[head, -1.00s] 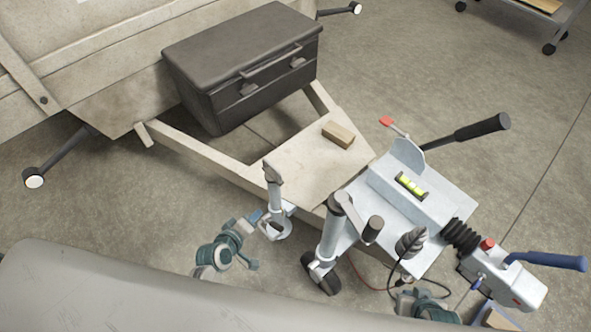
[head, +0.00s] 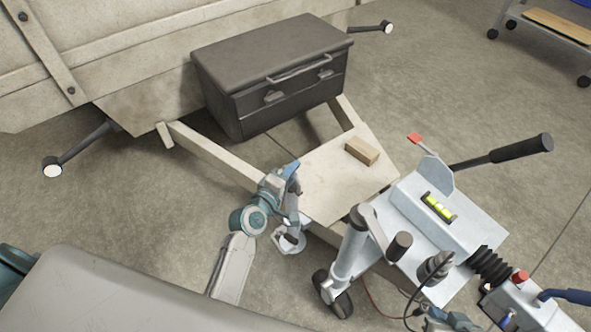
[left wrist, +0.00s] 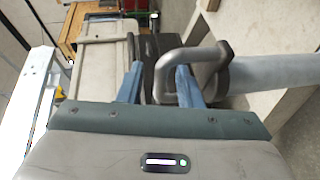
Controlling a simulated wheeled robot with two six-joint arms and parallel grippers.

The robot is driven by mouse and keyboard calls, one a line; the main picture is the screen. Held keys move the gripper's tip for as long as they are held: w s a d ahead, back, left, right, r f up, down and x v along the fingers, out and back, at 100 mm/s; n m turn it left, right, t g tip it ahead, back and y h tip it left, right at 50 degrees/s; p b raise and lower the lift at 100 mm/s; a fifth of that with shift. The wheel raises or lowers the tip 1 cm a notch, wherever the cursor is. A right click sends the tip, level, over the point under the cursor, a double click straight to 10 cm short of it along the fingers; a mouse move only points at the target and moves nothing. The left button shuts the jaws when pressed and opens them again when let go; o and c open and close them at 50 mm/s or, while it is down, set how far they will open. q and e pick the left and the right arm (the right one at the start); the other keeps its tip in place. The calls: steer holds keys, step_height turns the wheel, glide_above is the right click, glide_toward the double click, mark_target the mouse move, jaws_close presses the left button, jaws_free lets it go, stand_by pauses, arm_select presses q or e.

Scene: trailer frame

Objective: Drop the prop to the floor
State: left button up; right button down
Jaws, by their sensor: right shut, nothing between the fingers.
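The prop is a grey metal post (head: 294,215) with a bent handle at its top and a round foot plate (head: 288,241) below, at the trailer frame's near edge. In the left wrist view its bent handle (left wrist: 203,53) passes between two blue fingers. My left gripper (head: 292,172) is at the prop's top, fingers spread, one on each side of the handle's end. A gap shows beside the left finger. My right gripper (head: 452,320) is only partly in view at the bottom edge, low by the hitch, and holds nothing visible.
The jockey wheel post (head: 352,248) with its crank stands right of the prop. A wooden block (head: 362,151) lies on the frame plate. A dark toolbox (head: 270,85) sits behind. The hitch with its lever (head: 520,149) is at right. Floor is clear at left.

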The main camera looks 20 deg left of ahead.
arm_select(q)
steer(key=shift+x, duration=1)
steer(key=shift+c, duration=0.2)
jaws_close()
